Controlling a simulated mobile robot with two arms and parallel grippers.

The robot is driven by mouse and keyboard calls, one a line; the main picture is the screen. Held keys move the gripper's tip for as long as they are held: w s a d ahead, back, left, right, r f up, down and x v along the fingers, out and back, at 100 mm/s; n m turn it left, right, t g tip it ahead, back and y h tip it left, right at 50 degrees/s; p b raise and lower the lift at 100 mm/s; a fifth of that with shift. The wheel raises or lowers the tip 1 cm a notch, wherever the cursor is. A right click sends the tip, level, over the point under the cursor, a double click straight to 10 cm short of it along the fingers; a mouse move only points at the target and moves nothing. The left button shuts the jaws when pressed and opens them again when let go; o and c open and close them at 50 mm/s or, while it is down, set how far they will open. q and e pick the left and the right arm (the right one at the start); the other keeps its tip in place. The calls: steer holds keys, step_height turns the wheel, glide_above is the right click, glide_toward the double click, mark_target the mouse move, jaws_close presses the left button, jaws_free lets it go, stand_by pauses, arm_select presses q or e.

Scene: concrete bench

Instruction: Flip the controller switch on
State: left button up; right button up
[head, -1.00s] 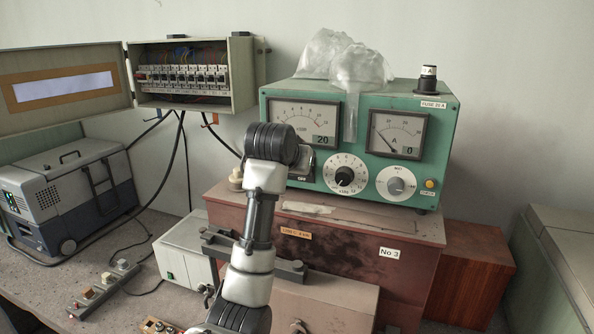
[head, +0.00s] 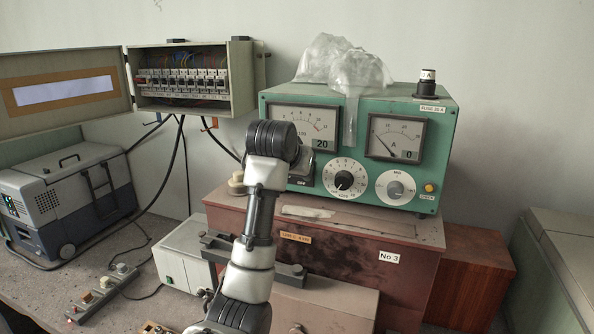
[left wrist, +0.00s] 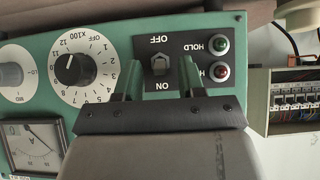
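The controller is a green box (head: 440,150) with two meters and dials, and it stands on a reddish-brown case. Its switch (left wrist: 161,66) is a small light toggle on a black plate in the left wrist view, between the words OFF above and ON below. I cannot tell for sure which way it is thrown. My left gripper (left wrist: 157,74) is open, its two dark green fingers apart on either side of the switch, with nothing held. In the head view my arm hides the gripper and most of the switch plate; an OFF label shows beside it. My right gripper is out of view.
A green HOLD lamp (left wrist: 220,43) and a red one (left wrist: 221,72) sit close beside the switch. A clear plastic bag (head: 345,68) drapes over the controller's top. An open breaker box (head: 192,78) hangs left, with cables below. A grey-blue unit (head: 62,200) stands far left.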

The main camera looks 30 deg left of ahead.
arm_select(q)
steer(key=shift+s, duration=0.1)
steer(key=v, duration=1)
steer(key=shift+s+d+r, duration=0.15)
steer(key=shift+s+r, duration=0.05)
steer(key=shift+r, duration=0.05)
stand_by(0.3)
